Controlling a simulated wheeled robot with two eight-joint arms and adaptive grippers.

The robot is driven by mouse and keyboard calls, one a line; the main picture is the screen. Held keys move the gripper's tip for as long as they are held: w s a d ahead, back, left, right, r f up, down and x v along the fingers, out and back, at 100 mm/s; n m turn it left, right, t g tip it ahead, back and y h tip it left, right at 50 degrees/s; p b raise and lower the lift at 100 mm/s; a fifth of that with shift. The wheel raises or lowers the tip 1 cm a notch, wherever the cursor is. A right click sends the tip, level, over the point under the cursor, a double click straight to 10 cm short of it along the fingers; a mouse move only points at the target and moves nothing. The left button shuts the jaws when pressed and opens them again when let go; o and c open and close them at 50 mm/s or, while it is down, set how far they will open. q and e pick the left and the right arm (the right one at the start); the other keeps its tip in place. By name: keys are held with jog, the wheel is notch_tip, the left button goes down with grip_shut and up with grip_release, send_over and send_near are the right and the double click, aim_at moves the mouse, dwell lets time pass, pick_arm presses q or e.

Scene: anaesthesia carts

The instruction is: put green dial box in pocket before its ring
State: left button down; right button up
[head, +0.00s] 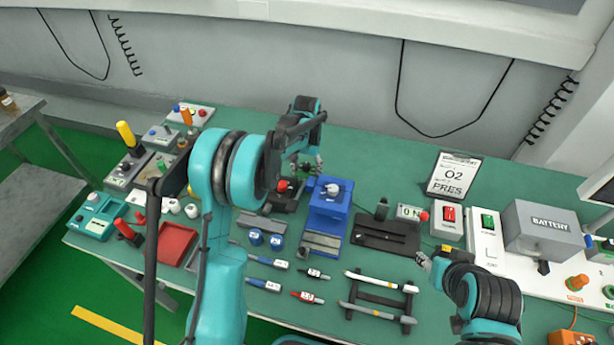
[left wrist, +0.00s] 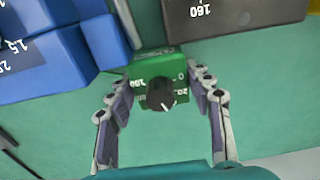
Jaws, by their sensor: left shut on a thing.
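The green dial box (left wrist: 151,63), with a black knob and white numbers on its face, sits between the fingers of my left gripper (left wrist: 163,120) in the left wrist view. My left gripper is shut on it. In the head view my left gripper (head: 314,165) is over the middle of the table, behind the blue block, and I cannot make out the box there. My right gripper (head: 424,262) is low over the table at the right, and its opening is unclear. I cannot identify the pocket or its ring.
The blue block (head: 328,212) with a white knob stands close to my left gripper; blue blocks (left wrist: 70,55) and a dark box marked 160 (left wrist: 235,14) show in the wrist view. A dark slotted plate (head: 386,236) and battery box (head: 540,230) stand right.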

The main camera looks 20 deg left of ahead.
pick_arm(q)
jog(key=shift+f, duration=1)
jog(key=shift+f+b, duration=0.2)
jog(key=shift+b, duration=0.1)
jog(key=c, duration=0.6)
grip_release()
jog(key=shift+c, duration=0.2)
jog(key=shift+r, duration=0.15)
